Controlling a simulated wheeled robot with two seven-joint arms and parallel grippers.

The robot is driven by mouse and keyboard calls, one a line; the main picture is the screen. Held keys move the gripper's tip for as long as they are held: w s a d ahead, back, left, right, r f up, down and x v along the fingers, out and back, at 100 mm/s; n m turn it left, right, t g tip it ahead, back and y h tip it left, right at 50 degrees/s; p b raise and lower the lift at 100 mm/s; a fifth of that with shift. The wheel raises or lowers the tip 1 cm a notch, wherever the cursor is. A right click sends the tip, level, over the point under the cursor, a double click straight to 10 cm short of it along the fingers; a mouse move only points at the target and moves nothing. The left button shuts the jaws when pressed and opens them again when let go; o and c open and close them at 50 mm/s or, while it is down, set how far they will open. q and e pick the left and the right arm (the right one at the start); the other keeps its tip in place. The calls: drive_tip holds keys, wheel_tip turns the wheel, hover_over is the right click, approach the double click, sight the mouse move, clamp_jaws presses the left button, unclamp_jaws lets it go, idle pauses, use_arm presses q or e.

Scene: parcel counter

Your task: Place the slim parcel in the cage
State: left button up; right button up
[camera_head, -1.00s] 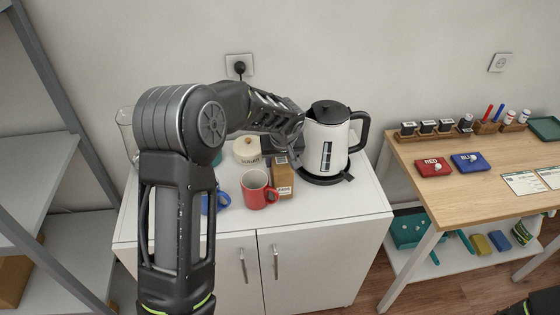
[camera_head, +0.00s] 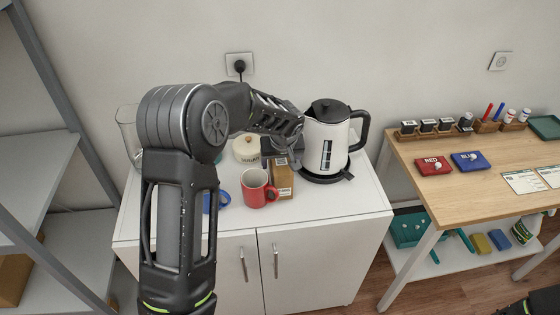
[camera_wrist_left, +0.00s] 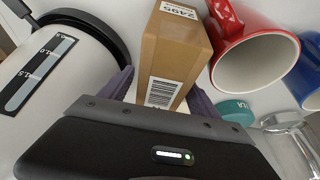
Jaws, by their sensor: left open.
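The slim parcel (camera_head: 282,182) is a narrow brown box with white labels. It stands upright on the white cabinet top between the red mug and the kettle. In the wrist view the parcel (camera_wrist_left: 174,55) lies between the two fingers of my left gripper (camera_wrist_left: 163,92), one finger on each side. My left gripper (camera_head: 282,151) is open at the parcel's upper part; whether a finger touches it I cannot tell. My arm and gripper hide part of its top in the head view. No cage is seen. My right gripper is not in view.
The red mug (camera_head: 256,192) is close beside the parcel on the left, with a blue mug (camera_head: 222,201) beyond it. The white kettle (camera_head: 327,143) stands close on the right. A lidded jar (camera_head: 246,148) is behind. The cabinet top (camera_head: 340,205) is clear at the front right.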

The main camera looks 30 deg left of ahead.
use_arm(q)
drive_tip(key=shift+r, duration=0.2)
drive_tip(key=shift+d+r, duration=0.1)
drive_tip(key=shift+r, duration=0.1)
drive_tip(key=b+v, duration=0.1)
drive_tip(key=v, duration=1)
drive_tip(key=shift+s+r+b, duration=0.15)
drive_tip(key=shift+r+b, duration=0.05)
drive_tip(key=shift+b, duration=0.15)
